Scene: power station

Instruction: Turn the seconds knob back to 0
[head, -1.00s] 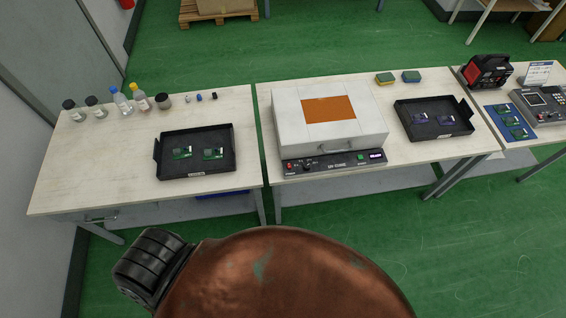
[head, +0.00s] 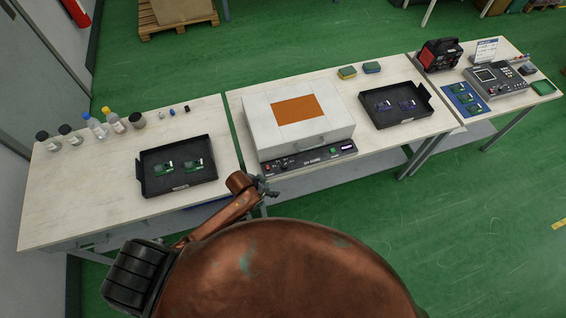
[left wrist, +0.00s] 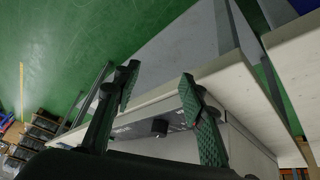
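A white box-shaped machine (head: 335,122) with an orange top window stands on the middle bench. A dark control panel (head: 318,157) runs along its front, with a red button at the left, a green button and a lit display at the right. A small dark knob (head: 284,163) sits near the panel's left end; its setting is too small to read. My left gripper (head: 268,187) is in front of the panel's left end, at the bench edge. In the left wrist view my left gripper (left wrist: 158,92) has its fingers apart and empty; a dark knob (left wrist: 159,127) shows between them, apart from both.
A black tray (head: 146,181) with green boards lies on the left bench, near my left arm. Bottles (head: 95,127) stand behind it. Another tray (head: 428,96) is right of the machine. Sponges (head: 347,72) lie at the back. The green floor in front is clear.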

